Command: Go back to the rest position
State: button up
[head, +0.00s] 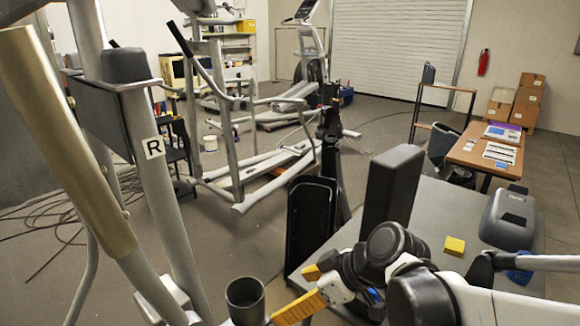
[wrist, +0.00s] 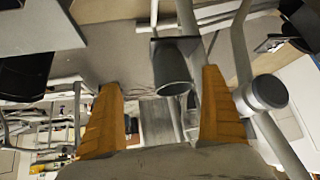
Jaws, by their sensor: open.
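My gripper (head: 305,292) is at the bottom middle of the head view, with yellow-orange fingers. In the wrist view my gripper (wrist: 160,112) has its two fingers wide apart, with nothing between them. A dark cup-shaped holder (head: 245,298) is just left of the fingertips in the head view, apart from them as far as I can tell. A dark cup-shaped part (wrist: 171,68) also shows beyond the fingers in the wrist view. My arm reaches in from the lower right of the head view.
Elliptical machine frame (head: 150,150) fills the left. A grey table (head: 455,205) at right bears a yellow block (head: 454,246), a grey cover (head: 508,218) and an upright dark pad (head: 391,187) near my arm. A wooden table (head: 478,152) stands behind. Open floor (head: 375,130) lies beyond.

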jog(key=s+d+r+m+t+h, duration=0.1)
jog(key=s+d+m+h, duration=0.2)
jog(key=d+m, duration=0.3)
jog(key=s+d+r+m+t+h, duration=0.2)
jog(key=s+d+m+h, duration=0.2)
jog(key=d, duration=0.8)
jog(key=shift+s+d+m+t+h, duration=0.2)
jog(key=shift+s+m+t+h, duration=0.1)
jog(key=shift+s+m, duration=0.65)
jog(key=shift+w, duration=0.15)
